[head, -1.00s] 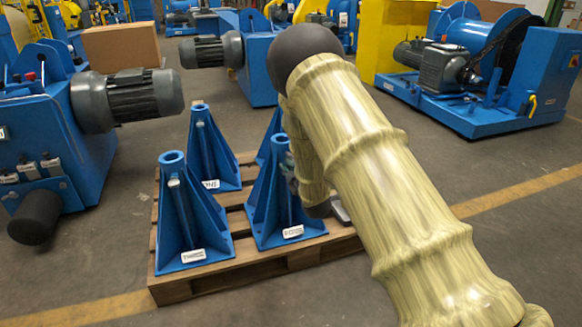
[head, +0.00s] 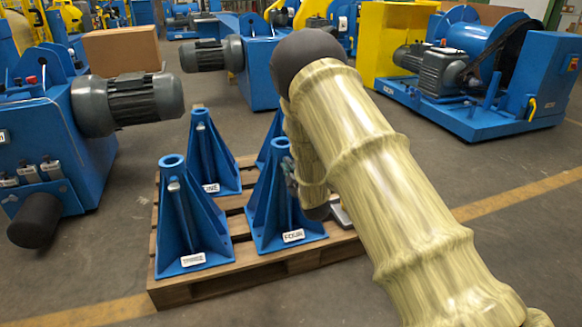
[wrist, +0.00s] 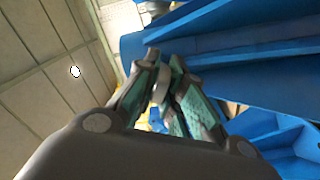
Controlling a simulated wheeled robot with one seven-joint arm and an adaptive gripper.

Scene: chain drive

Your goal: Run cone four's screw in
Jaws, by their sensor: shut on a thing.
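Cone four (head: 268,212) is a blue ribbed stand with a round open top and a white label reading FOUR, upright on the pallet. My gripper (head: 291,178) is at its upper right side, mostly hidden behind my arm. In the wrist view my gripper's fingers (wrist: 165,78) are close together against the blue cone (wrist: 225,55). They are shut on a small grey piece between the tips, which appears to be cone four's screw (wrist: 163,83). The fingers cover most of it, so how deep it sits cannot be told.
Cone three (head: 190,225) stands to the left with its grey screw showing. Cone one (head: 210,155) is behind, and another blue cone is partly hidden at the back. All share a wooden pallet (head: 240,262).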

